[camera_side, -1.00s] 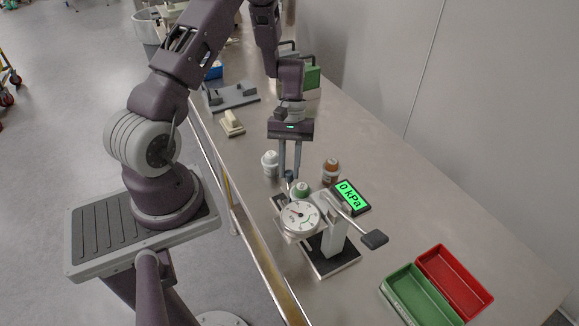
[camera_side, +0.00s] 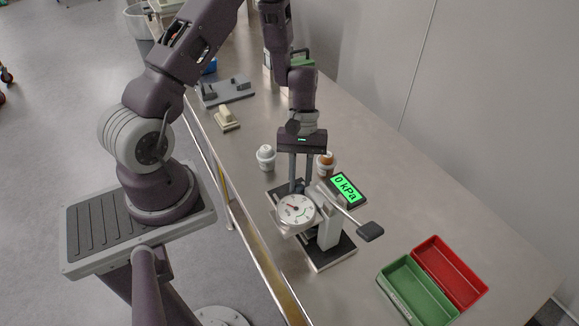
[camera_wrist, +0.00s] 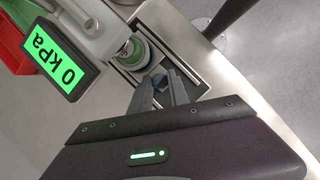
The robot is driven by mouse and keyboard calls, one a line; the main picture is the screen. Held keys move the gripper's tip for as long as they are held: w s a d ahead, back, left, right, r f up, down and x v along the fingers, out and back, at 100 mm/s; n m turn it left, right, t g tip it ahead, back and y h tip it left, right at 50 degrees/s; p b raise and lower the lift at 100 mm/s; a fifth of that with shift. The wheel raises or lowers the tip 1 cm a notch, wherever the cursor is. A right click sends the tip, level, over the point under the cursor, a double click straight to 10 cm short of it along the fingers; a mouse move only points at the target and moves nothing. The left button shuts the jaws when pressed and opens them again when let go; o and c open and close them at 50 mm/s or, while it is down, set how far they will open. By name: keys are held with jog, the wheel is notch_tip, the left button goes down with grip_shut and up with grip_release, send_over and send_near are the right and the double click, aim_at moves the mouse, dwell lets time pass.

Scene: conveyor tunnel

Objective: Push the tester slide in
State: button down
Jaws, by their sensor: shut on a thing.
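The tester (camera_side: 329,232) stands on the bench with a round dial gauge (camera_side: 296,209), a side lever and a black base. Its display (camera_side: 347,189) reads 0 kPa in green. My gripper (camera_side: 299,186) reaches down at the back of the tester, its fingers close together. In the wrist view the fingertips are shut around a small dark knob (camera_wrist: 159,80) on the slide. A green-topped bottle (camera_wrist: 133,50) sits just ahead of the knob, partly under the tester's pale head. The gauge and fingers hide the bottle in the side view.
A white-capped bottle (camera_side: 266,158) and an orange-brown-topped bottle (camera_side: 325,163) stand behind the tester, either side of my gripper. Green (camera_side: 417,291) and red (camera_side: 449,271) trays lie at the front right. The right part of the bench is clear.

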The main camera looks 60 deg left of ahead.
jog(key=shift+d, duration=0.7)
jog(key=c, duration=1.3)
grip_release()
jog(key=shift+o, duration=0.2)
jog(key=v, duration=0.7)
jog(key=shift+r, duration=0.1)
